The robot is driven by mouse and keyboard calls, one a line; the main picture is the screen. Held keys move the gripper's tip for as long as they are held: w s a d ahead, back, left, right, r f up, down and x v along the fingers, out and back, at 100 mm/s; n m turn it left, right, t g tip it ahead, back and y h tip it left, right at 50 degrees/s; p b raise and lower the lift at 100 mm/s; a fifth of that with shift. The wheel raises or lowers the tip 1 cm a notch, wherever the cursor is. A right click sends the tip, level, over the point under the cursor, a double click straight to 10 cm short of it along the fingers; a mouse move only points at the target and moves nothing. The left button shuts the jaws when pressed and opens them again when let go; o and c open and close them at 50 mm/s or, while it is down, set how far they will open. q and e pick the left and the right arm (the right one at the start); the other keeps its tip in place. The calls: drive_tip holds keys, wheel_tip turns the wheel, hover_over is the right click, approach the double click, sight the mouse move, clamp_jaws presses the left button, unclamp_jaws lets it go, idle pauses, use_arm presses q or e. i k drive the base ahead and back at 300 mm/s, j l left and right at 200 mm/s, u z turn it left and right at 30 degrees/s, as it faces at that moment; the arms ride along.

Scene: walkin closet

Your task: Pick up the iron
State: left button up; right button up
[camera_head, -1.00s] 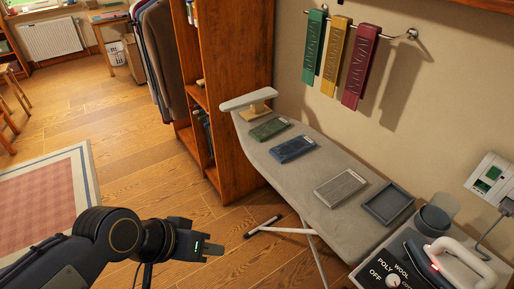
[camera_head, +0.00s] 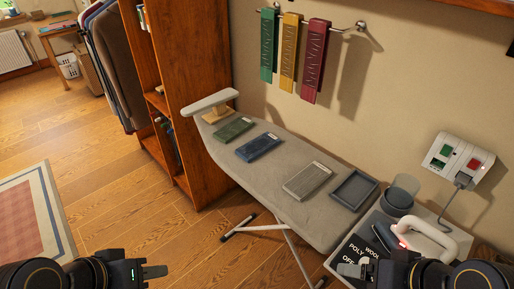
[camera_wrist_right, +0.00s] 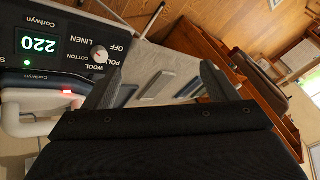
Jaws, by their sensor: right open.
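The iron (camera_head: 428,235) rests on its control base at the lower right of the head view, its white looped handle upward and a red light lit. Its handle shows at the left edge of the wrist view (camera_wrist_right: 30,126), with part of its dark body. My right gripper (camera_head: 348,270) is in front of the base, partly covering it. In the wrist view its two fingers (camera_wrist_right: 160,88) are apart, with nothing held; the iron lies to their left. My left gripper (camera_head: 153,271) is low over the floor at the left; its finger gap cannot be made out.
The control base (camera_wrist_right: 55,40) has a dial and a green "220" display. The ironing board (camera_head: 275,190) holds cloth-like blocks and a dark tray (camera_head: 354,190). A grey cup (camera_head: 400,198) stands beside the iron. A cord runs to the wall socket (camera_head: 458,160).

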sight(391, 236)
drive_tip(key=k+j+z, duration=0.1)
drive_tip(key=z, duration=1.45)
drive_tip(key=i+j, duration=0.15)
drive_tip(key=j, duration=0.2)
drive_tip(key=i+j+u, duration=0.1)
drive_tip(key=j, duration=0.2)
drive_tip(key=i+j, duration=0.15)
drive_tip(key=j, duration=0.2)
drive_tip(key=i+j+u, duration=0.1)
drive_tip(key=j, duration=0.25)
drive_tip(key=i, duration=0.05)
